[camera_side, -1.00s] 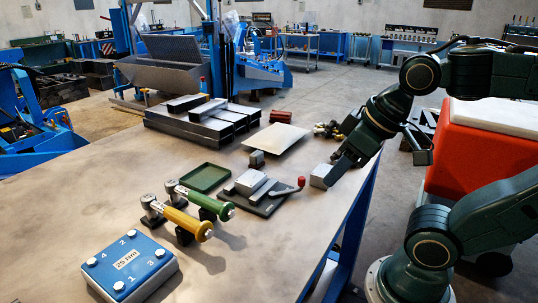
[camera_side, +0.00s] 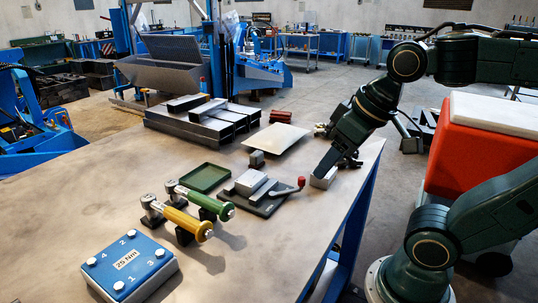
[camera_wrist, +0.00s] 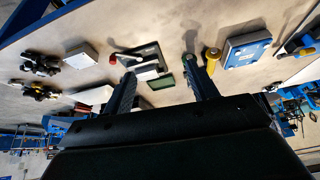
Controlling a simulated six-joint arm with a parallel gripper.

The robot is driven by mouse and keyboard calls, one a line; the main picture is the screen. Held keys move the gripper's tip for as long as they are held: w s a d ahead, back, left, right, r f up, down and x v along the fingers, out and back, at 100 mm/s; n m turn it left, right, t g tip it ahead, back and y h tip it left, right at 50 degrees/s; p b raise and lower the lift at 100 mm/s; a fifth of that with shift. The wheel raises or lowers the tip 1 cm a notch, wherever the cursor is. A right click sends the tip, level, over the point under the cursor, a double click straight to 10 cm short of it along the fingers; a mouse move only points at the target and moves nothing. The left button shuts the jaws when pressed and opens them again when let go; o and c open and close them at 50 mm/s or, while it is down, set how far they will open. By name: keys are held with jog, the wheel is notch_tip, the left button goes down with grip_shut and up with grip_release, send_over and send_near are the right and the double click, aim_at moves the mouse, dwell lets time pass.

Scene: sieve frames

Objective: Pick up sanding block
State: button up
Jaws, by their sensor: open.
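A pale grey block, which I take for the sanding block (camera_side: 324,182), lies near the right edge of the table. In the wrist view a pale block (camera_wrist: 80,55) lies to the left of both fingers. My gripper (camera_side: 338,165) reaches down beside this block, and one dark finger covers part of it in the side view. Whether they touch is unclear. In the wrist view my gripper (camera_wrist: 158,66) has its two fingers wide apart, with nothing held between them.
A dark plate with a red-knobbed lever (camera_side: 265,205) and a grey block stands left of my gripper. Nearby are a small dark block (camera_side: 257,158), a green tray (camera_side: 205,178), a pale sheet (camera_side: 277,141), two handled tools (camera_side: 185,222) and a blue box (camera_side: 130,265).

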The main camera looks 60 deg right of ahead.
jog(key=w+d+r+m+g, duration=0.1)
jog(key=w+d+r+m, duration=0.1)
jog(key=w, duration=0.3)
jog(key=w+d+r+m, duration=0.1)
jog(key=w+r+m, duration=0.15)
jog(key=w, duration=0.25)
jog(key=m+g, duration=0.4)
jog(key=m, duration=0.9)
send_over(256, 153)
notch_tip(256, 153, down, 11)
jog(key=shift+r, duration=0.2)
jog(key=shift+w, duration=0.1)
jog(key=shift+f, duration=4.3)
jog(key=shift+f, duration=0.1)
